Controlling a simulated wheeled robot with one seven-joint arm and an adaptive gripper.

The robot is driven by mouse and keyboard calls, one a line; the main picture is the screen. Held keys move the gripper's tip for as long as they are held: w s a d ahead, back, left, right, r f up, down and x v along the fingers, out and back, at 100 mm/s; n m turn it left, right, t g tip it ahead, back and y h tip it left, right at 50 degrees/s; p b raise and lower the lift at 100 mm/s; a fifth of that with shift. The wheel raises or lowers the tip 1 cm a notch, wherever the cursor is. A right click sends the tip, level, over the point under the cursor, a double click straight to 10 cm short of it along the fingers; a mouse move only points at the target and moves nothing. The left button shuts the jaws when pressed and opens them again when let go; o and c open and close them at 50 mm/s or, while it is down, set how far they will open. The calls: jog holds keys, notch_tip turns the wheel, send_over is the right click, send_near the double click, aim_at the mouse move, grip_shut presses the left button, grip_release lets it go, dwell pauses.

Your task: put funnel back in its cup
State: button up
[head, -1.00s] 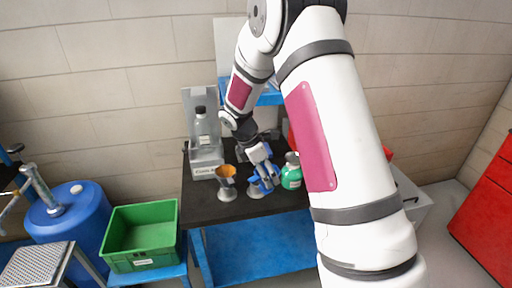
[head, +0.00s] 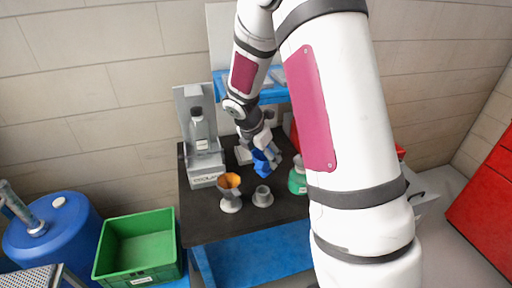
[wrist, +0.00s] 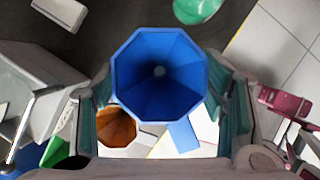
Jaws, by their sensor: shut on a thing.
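The blue funnel (head: 262,164) is held by my gripper (head: 268,152) above the dark bench top. In the wrist view the blue funnel (wrist: 160,75) shows its wide eight-sided mouth towards the camera, between my two fingers. A small grey cup (head: 263,197) stands on the bench in front of and below the blue funnel, apart from it, with its top open. An orange funnel (head: 229,181) sits in another grey cup (head: 231,203) just to the left. The orange funnel also shows below the blue one in the wrist view (wrist: 116,127).
A clear bottle (head: 198,128) stands in a grey stand (head: 206,168) at the back left of the bench (head: 215,228). A green flask (head: 298,181) is close on the right. A green crate (head: 138,249) is left of the bench. The bench's front strip is clear.

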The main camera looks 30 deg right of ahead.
aim_at(263, 173)
jog(key=shift+w+f, duration=0.1)
jog(key=shift+w+f+b, duration=0.1)
jog(key=shift+f+b, duration=1.15)
jog(key=shift+f, duration=0.8)
jog(key=shift+f+b, duration=0.35)
jog(key=shift+f, duration=0.4)
jog(key=shift+p, duration=0.4)
jog(key=shift+f, duration=0.25)
jog(key=shift+f, duration=0.35)
jog(key=shift+f+b, duration=0.45)
jog(key=shift+f, duration=0.1)
